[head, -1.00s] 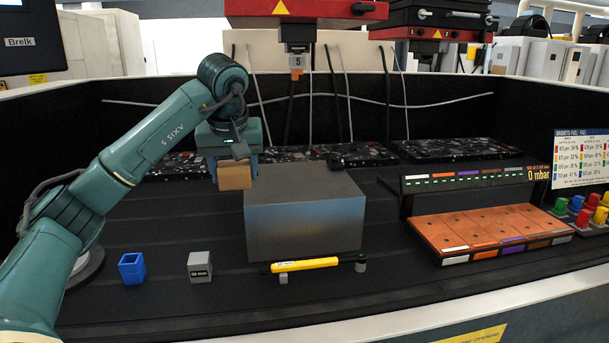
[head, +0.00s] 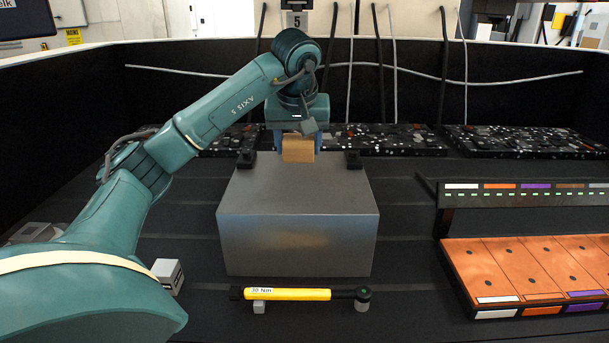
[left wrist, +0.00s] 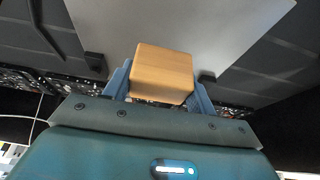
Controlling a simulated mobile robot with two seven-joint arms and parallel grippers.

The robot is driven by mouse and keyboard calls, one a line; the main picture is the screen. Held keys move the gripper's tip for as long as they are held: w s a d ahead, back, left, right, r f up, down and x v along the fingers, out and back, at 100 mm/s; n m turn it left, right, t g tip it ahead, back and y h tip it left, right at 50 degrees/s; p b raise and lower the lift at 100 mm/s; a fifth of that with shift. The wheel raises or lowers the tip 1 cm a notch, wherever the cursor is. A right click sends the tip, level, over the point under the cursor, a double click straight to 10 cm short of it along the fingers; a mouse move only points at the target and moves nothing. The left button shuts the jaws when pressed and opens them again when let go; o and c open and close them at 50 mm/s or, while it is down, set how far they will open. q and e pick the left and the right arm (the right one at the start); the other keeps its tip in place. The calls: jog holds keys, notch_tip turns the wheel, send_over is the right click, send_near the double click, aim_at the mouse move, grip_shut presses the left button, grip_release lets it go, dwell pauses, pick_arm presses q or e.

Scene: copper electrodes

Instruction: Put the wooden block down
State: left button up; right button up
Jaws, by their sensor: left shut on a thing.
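The wooden block (head: 298,150) is a small light-brown block at the rear edge of the grey metal box (head: 297,240) in the head view. My left gripper (head: 300,146) is shut on it, with its blue fingers on either side. In the left wrist view the block (left wrist: 162,73) sits between the two blue fingers (left wrist: 160,88), with the box's grey top (left wrist: 190,20) behind it. I cannot tell whether the block touches the box. My right gripper is not in view.
A yellow torque wrench (head: 290,294) lies on small supports before the box. A grey cube (head: 168,274) stands partly behind my arm. An orange panel (head: 530,265) is at right. Dark speckled slabs (head: 395,138) lie behind. Two black blocks (head: 246,159) flank the box's rear edge.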

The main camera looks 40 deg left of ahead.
pick_arm(q)
jog(key=f, duration=0.2)
jog(key=shift+s+f, duration=0.2)
jog(key=shift+f, duration=0.15)
jog(key=shift+w+f, duration=0.1)
jog(key=shift+f, duration=2.25)
jog(key=shift+f, duration=0.1)
jog(key=o, duration=1)
jog(key=shift+o, duration=0.2)
